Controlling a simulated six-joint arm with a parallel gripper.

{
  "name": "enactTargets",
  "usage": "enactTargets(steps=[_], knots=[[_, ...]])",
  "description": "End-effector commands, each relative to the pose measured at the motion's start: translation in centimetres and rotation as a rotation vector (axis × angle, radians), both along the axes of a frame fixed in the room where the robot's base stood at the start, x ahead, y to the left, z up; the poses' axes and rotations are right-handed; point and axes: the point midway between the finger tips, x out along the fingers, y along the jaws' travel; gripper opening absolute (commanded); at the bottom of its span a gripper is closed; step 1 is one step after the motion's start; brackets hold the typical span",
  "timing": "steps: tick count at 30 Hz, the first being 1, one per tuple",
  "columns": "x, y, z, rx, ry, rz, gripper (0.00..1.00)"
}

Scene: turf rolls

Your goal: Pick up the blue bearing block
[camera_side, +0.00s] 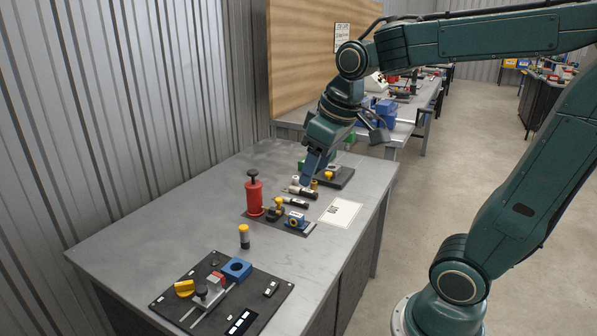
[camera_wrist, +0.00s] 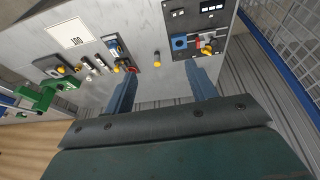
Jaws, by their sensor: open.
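Two blue blocks are in view, and I cannot tell for certain which is the bearing block. One blue block with a round hole (camera_side: 236,269) sits on the black board at the front left; it also shows in the wrist view (camera_wrist: 180,43). A smaller blue block with a metal ring (camera_side: 296,220) lies on the dark mat in the middle; it appears near the top left in the wrist view (camera_wrist: 113,46). My gripper (camera_side: 343,160) is open and empty above the far end of the bench, apart from both blocks. Its fingers are spread in the wrist view (camera_wrist: 163,74).
A tall red cylinder (camera_side: 255,196) stands by the mat's left edge. A yellow-topped cylinder (camera_side: 244,237) stands between mat and board (camera_side: 190,318). A white sheet (camera_side: 340,212) lies right of the mat. The bench's left part is clear. A corrugated wall (camera_side: 120,120) rises behind.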

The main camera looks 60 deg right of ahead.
Motion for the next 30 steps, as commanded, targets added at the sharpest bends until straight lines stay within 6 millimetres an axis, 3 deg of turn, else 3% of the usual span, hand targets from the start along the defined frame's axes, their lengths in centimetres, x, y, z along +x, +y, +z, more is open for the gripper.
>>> enactTargets(steps=[14, 23, 30], knots=[[8.7, -7.0, -3.3, -0.007, 0.142, -0.008, 0.56], [12.8, -12.4, -7.5, 0.008, 0.225, -0.008, 0.56], [15.2, -17.1, -12.0, 0.029, 0.287, -0.006, 0.56]])
